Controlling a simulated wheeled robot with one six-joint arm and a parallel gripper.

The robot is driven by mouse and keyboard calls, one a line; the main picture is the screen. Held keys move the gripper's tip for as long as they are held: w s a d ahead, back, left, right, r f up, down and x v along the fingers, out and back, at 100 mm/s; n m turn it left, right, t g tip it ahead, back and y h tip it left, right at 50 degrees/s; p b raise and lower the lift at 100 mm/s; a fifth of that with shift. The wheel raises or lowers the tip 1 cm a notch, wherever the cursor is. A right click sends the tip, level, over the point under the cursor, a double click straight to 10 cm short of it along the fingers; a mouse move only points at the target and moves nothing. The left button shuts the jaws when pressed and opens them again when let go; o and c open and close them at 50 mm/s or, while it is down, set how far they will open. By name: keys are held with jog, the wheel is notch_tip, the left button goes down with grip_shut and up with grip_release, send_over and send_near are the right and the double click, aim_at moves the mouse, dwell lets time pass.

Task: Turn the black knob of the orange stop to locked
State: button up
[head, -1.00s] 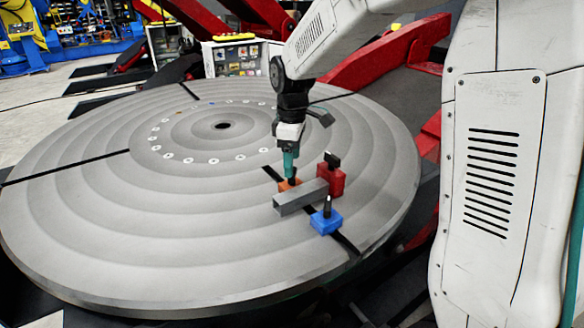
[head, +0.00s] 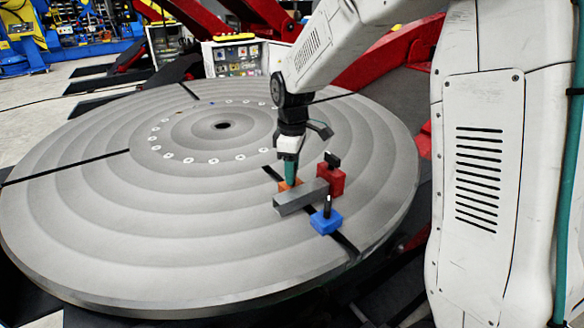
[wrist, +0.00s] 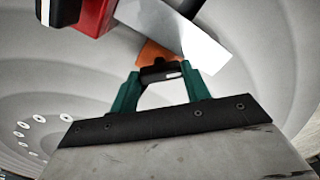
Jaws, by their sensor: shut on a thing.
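The orange stop (head: 284,186) sits on the grey round table behind a grey bar (head: 300,197). In the wrist view the orange stop (wrist: 152,52) shows just beyond my fingertips. Its black knob (wrist: 160,72) lies between the two green fingers there, with a small white mark on it. My gripper (head: 290,181) points down over the orange stop and is shut on the black knob. In the head view the fingers hide the knob. I cannot tell from these frames whether the knob stands at locked.
A red stop (head: 330,182) with a black knob stands right of the bar. A blue stop (head: 326,222) with an upright black knob stands in front of it. The round table (head: 120,235) is clear to the left. Dark slots cross it.

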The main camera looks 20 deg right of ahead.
jog(key=m, duration=0.8)
dwell(0.4)
jog(key=shift+m, duration=0.5)
jog(key=o, duration=1)
jog(key=shift+r, duration=0.1)
notch_tip(320, 180, up, 8)
jog(key=shift+f, duration=0.15)
